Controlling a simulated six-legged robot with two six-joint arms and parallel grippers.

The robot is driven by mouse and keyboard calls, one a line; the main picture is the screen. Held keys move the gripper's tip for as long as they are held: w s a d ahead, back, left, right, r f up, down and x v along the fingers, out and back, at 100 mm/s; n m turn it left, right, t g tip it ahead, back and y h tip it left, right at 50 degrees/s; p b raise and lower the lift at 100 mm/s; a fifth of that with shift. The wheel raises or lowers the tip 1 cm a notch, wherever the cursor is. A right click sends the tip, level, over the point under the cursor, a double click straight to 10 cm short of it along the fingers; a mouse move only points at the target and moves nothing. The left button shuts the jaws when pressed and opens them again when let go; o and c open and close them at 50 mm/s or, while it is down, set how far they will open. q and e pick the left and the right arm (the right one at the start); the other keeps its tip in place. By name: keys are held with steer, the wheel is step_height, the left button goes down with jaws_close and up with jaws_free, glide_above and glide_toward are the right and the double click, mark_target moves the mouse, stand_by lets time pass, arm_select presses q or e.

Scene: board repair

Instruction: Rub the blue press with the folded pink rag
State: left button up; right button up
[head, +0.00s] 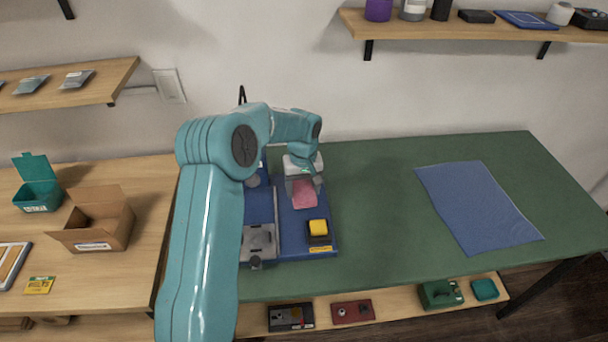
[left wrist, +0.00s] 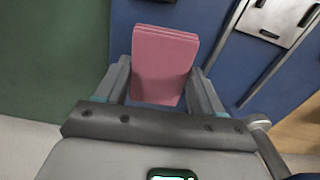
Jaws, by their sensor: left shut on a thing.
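The folded pink rag (head: 304,194) is held in my left gripper (head: 303,186), over the blue press's base. In the left wrist view, the rag (left wrist: 163,62) stands between the two fingers of my left gripper (left wrist: 163,92), which are shut on it. The blue press (head: 290,236) lies on the green table, with a grey metal block and a yellow button on a black box at its front. In the left wrist view, the blue press (left wrist: 228,58) lies below the rag; I cannot tell whether they touch. My arm hides the press's left and rear parts. My right gripper is not in view.
A blue mat (head: 478,205) lies on the green table (head: 385,235) to the right, with bare table between it and the press. On the wooden table at left stand an open cardboard box (head: 98,219) and a teal bin (head: 38,191). Wall shelves hang behind.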

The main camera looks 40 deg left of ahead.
arm_select(q)
step_height(320, 180, up, 3)
steer(key=shift+s+d+p, duration=0.1)
steer(key=shift+p, duration=0.55)
steer(key=shift+r, duration=0.35)
